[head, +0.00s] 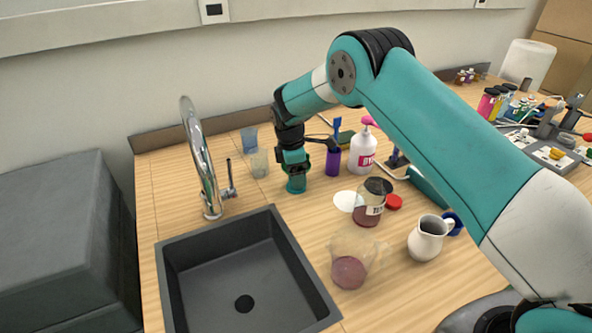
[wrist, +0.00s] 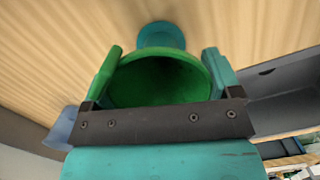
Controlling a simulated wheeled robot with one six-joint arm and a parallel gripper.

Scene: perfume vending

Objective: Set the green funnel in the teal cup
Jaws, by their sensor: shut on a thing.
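My gripper (head: 293,164) points down over the counter beside the sink. In the wrist view my gripper (wrist: 163,55) is shut on the green funnel (wrist: 158,82), with a finger on each side of its wide rim. The funnel's open mouth faces the wrist camera, and its spout is hidden. The teal cup (head: 296,184) stands on the counter right below the gripper. It also shows in the wrist view (wrist: 162,34), partly hidden behind the funnel. I cannot tell whether the funnel touches the cup.
A purple cup (head: 333,162) with a brush and a white pump bottle (head: 362,151) stand to the right. Clear cups (head: 259,163) are behind left. The faucet (head: 201,160) and sink (head: 241,270) are to the left. A jar (head: 369,205) and white pitcher (head: 428,239) stand in front right.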

